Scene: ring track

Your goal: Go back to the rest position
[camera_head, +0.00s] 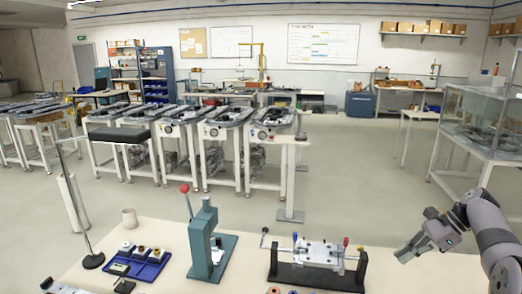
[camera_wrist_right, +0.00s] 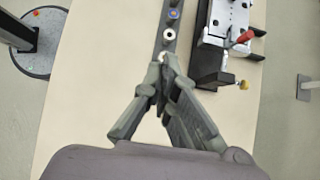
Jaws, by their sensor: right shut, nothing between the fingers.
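My right gripper (camera_head: 403,256) is above the right part of the beige worktable, to the right of the clamping fixture (camera_head: 318,254). Its fingers are shut with nothing between them. In the right wrist view the fingertips of the right gripper (camera_wrist_right: 161,60) meet over the end of a dark grey strip (camera_wrist_right: 170,47) that carries small round parts, one white and one blue. I cannot tell whether the tips touch the strip. The fixture with its red handle (camera_wrist_right: 241,39) lies to the right of the tips. My left gripper is not in view.
A green press (camera_head: 203,245) with a red knob stands left of the fixture. The wrist view shows bare tabletop (camera_wrist_right: 100,70) left of the fingers. A glass-topped stand (camera_head: 478,138) is at the right.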

